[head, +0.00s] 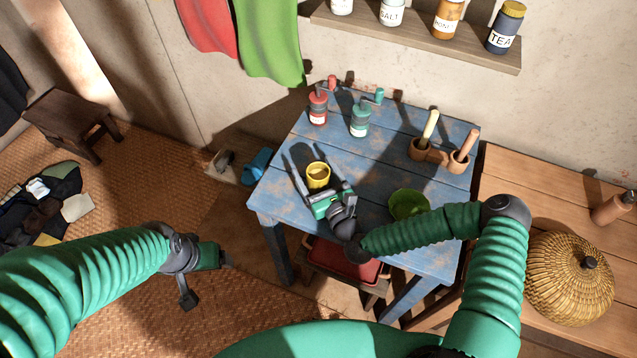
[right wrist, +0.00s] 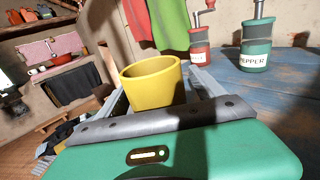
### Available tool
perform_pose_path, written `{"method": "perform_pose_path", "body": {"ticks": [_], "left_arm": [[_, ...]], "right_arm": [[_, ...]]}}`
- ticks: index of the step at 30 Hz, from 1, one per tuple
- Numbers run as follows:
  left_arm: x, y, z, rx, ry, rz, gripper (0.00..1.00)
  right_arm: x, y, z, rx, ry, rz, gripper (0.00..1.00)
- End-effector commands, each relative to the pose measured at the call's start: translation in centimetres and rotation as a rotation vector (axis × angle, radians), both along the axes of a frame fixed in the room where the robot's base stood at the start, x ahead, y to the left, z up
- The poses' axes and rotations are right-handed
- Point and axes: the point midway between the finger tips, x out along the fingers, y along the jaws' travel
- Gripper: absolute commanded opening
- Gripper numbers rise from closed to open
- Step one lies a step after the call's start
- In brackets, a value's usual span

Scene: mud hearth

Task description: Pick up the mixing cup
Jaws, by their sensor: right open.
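The mixing cup, a small yellow cup (head: 318,175), stands upright on the worn blue table (head: 375,150). My right gripper (head: 314,170) is open, with one finger on each side of the cup. In the right wrist view the yellow cup (right wrist: 153,84) sits between the two fingers, just beyond the palm, and its lower part is hidden. I cannot tell whether a finger touches it. My left gripper (head: 207,278) hangs over the floor to the left of the table; its fingers are not clear.
A red grinder (head: 318,108) and a green pepper grinder (head: 360,119) stand behind the cup. A green bowl (head: 408,203) is right of my right gripper. Wooden holders (head: 435,153) with pestle-like handles are at the back right. A woven basket (head: 570,278) stands on the wooden bench.

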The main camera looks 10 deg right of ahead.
Motion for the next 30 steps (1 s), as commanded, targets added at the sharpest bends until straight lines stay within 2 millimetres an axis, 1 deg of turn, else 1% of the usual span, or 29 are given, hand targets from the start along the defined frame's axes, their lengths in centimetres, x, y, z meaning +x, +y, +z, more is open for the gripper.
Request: {"method": "perform_pose_path", "body": {"ticks": [1, 2, 17, 18, 25, 30], "left_arm": [[0.0, 0.0, 0.0, 0.000, 0.000, 0.000, 0.79], [0.0, 0.0, 0.0, 0.000, 0.000, 0.000, 0.79], [0.0, 0.0, 0.0, 0.000, 0.000, 0.000, 0.79], [0.0, 0.0, 0.0, 0.000, 0.000, 0.000, 0.79], [0.0, 0.0, 0.0, 0.000, 0.000, 0.000, 0.79], [0.0, 0.0, 0.0, 0.000, 0.000, 0.000, 0.79]], "right_arm": [[0.0, 0.0, 0.0, 0.000, 0.000, 0.000, 0.79], [0.0, 0.0, 0.0, 0.000, 0.000, 0.000, 0.75], [-0.1, 0.0, 0.0, -0.001, 0.000, 0.001, 0.10], [-0.1, 0.0, 0.0, -0.001, 0.000, 0.001, 0.08], [-0.1, 0.0, 0.1, -0.001, 0.000, 0.000, 0.08], [-0.1, 0.0, 1.1, 0.000, -0.002, 0.001, 0.08]]}}
